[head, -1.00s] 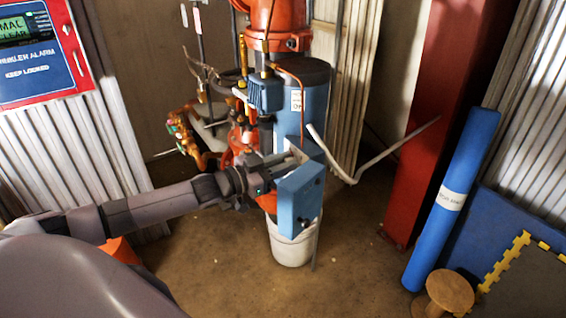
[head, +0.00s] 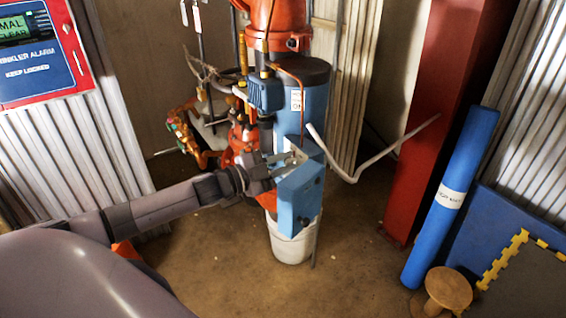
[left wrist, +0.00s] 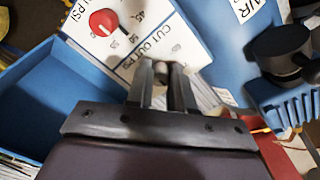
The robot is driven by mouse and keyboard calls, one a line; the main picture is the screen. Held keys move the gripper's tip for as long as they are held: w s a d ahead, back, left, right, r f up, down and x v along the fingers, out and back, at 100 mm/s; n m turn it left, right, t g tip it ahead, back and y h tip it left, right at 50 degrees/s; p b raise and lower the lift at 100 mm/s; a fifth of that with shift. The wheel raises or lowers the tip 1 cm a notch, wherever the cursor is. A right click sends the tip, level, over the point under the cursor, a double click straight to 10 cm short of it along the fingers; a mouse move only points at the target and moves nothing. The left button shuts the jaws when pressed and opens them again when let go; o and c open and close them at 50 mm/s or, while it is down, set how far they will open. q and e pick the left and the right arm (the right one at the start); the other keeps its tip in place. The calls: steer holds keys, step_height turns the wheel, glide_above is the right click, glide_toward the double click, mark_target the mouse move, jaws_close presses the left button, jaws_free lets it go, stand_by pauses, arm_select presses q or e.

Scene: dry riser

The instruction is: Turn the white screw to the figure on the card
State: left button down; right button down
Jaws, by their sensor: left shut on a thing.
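The white screw (left wrist: 162,67) shows only as a small pale end between my fingers, on a white panel (left wrist: 185,45). The panel reads "CUT OUT" and has a red pointer knob (left wrist: 103,22) beside figures; 45 is legible. My left gripper (left wrist: 161,72) is shut on the screw. In the head view my left gripper (head: 279,164) is at the open blue box (head: 299,198) on the side of the blue tank, where the screw is hidden. I cannot make out which figure the screw points at. No readable figure on a card shows. My right gripper is not in view.
The blue tank (head: 315,90) carries a small tag (head: 296,100) and a motor (head: 265,92). A white bucket (head: 291,245) is under the box. A pale bent bar (head: 345,175) sticks out to the right. A red column (head: 437,110) and a blue roll (head: 452,195) stand farther right.

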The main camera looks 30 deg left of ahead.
arm_select(q)
steer(key=shift+m, duration=0.3)
steer(key=c, duration=1)
jaws_free()
steer(key=shift+s, duration=0.15)
steer(key=v, duration=0.7)
steer(key=shift+b, duration=0.35)
